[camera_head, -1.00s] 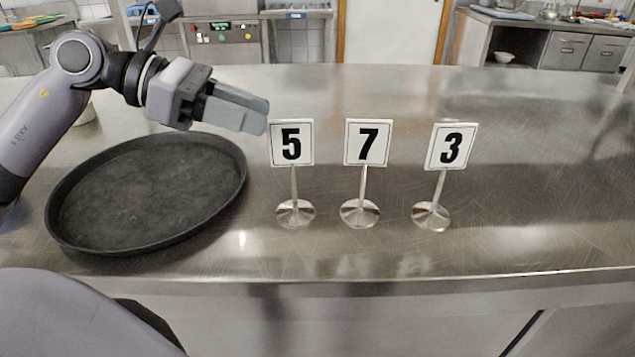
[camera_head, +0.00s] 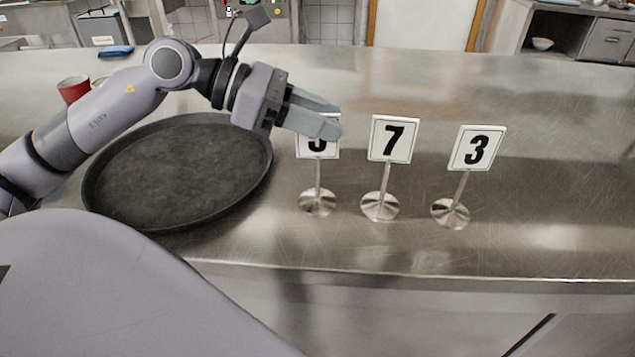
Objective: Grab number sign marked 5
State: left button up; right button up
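The sign marked 5 (camera_head: 318,152) is a white plate on a thin metal stem with a round base, standing upright on the steel counter. My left gripper (camera_head: 335,120) reaches in from the left at the sign's top. Its two grey fingers are apart, and the near finger hides the upper part of the digit. A bit of the plate shows in the gap between the fingers. I cannot tell whether they touch it. My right gripper is not in view.
A round dark tray (camera_head: 180,172) lies left, under my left arm. A red cup (camera_head: 73,89) stands behind it. The counter (camera_head: 570,190) is clear at right.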

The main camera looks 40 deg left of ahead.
pick_arm(q)
jog(key=shift+w+d+f, duration=0.15)
jog(key=shift+w+d, duration=0.2)
jog(key=shift+d, duration=0.05)
jog(key=shift+w+d+f, duration=0.1)
jog(key=shift+d+f, duration=0.05)
grip_shut()
